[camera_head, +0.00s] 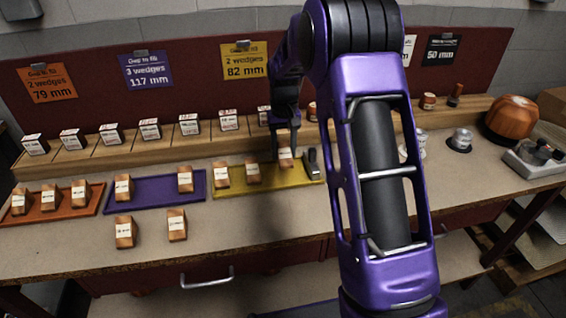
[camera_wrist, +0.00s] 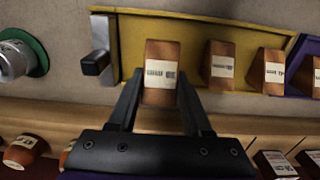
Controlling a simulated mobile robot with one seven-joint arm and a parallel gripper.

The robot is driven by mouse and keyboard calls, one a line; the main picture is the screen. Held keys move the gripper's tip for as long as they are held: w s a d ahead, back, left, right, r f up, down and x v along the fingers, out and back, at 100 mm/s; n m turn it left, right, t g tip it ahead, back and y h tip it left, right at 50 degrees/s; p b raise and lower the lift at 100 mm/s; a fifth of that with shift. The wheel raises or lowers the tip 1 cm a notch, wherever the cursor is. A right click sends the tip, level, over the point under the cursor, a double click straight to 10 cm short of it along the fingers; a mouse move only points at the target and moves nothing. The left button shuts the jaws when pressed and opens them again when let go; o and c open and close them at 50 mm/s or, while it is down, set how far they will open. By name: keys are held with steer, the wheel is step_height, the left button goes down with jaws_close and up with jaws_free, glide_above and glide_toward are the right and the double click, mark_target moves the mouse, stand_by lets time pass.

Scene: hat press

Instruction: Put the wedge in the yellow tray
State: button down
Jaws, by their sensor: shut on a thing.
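My gripper (camera_head: 285,152) is shut on a brown wooden wedge (camera_head: 286,159) with a white label. In the wrist view the wedge (camera_wrist: 160,72) stands between the two black fingers (camera_wrist: 158,88). It is at the right end of the yellow tray (camera_head: 291,182) in the head view, beside the tray's metal end piece (camera_head: 311,162). I cannot tell whether it touches the tray floor. Two other wedges, one on the left (camera_head: 222,177) and one nearer the middle (camera_head: 253,172), sit in the yellow tray. The tray also shows in the wrist view (camera_wrist: 132,40).
An orange tray (camera_head: 92,207) with several wedges and a purple tray (camera_head: 155,190) with two wedges lie to the left. Two loose wedges (camera_head: 125,232) (camera_head: 177,225) stand in front. A wooden rack (camera_head: 100,153) with labelled blocks runs behind. My arm hides the bench's right-middle part.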

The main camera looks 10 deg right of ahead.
mark_target(284, 161)
steer(key=shift+f, duration=1.95)
steer(key=shift+f+b, duration=0.15)
steer(key=shift+b, duration=0.2)
steer(key=shift+c, duration=1.7)
jaws_free()
step_height(284, 161, up, 12)
steer(key=shift+r+p, duration=0.15)
steer(key=shift+p, duration=0.9)
